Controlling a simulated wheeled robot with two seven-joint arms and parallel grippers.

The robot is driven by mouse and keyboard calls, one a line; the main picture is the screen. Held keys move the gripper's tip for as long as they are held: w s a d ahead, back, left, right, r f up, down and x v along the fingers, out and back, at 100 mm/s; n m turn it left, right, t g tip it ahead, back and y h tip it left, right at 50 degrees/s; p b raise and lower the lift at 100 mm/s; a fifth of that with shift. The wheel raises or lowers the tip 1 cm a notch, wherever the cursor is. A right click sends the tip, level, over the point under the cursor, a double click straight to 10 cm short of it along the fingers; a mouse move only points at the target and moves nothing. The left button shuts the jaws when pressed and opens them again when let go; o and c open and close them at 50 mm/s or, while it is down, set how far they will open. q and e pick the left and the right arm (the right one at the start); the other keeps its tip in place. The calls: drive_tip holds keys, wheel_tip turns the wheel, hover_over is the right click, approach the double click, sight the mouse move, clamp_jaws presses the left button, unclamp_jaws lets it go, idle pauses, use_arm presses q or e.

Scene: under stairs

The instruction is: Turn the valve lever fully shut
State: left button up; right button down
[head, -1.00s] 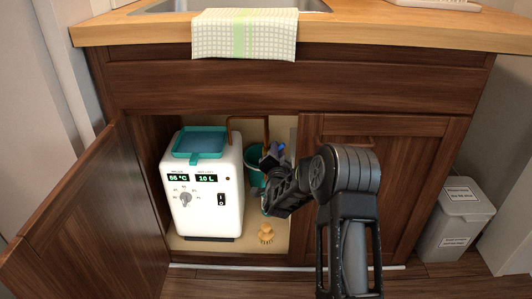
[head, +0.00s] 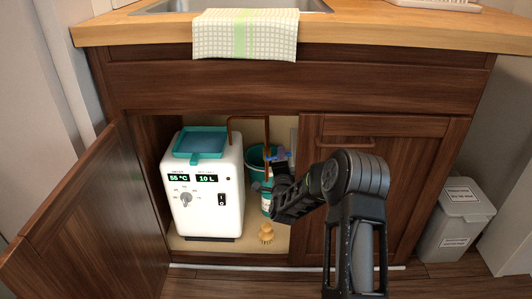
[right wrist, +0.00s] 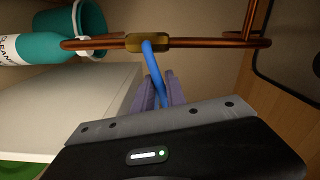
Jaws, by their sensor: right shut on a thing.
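The blue valve lever (right wrist: 155,75) sits on a brass valve body (right wrist: 148,42) in the copper pipe (right wrist: 200,43) inside the open cabinet. In the right wrist view the lever stands across the pipe, close to a right angle but slightly slanted. My right gripper (right wrist: 162,92) is shut on the lever, its purple fingers on either side of the lever's outer part. In the head view my right gripper (head: 280,157) is beside the pipe, and the lever is mostly hidden by the fingers. My left gripper is not in view.
A white boiler (head: 205,185) with a teal tray (head: 200,143) on top stands left of the pipe. A teal bucket (head: 256,160) and a cleaner bottle (head: 266,202) are behind and below. A brush (head: 266,233) stands in front. The left door (head: 85,230) is open; the right door (head: 400,200) is shut.

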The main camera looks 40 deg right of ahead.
drive_tip(key=shift+s+d+f, duration=0.15)
drive_tip(key=shift+d+f, duration=0.05)
drive_tip(key=shift+f, duration=0.05)
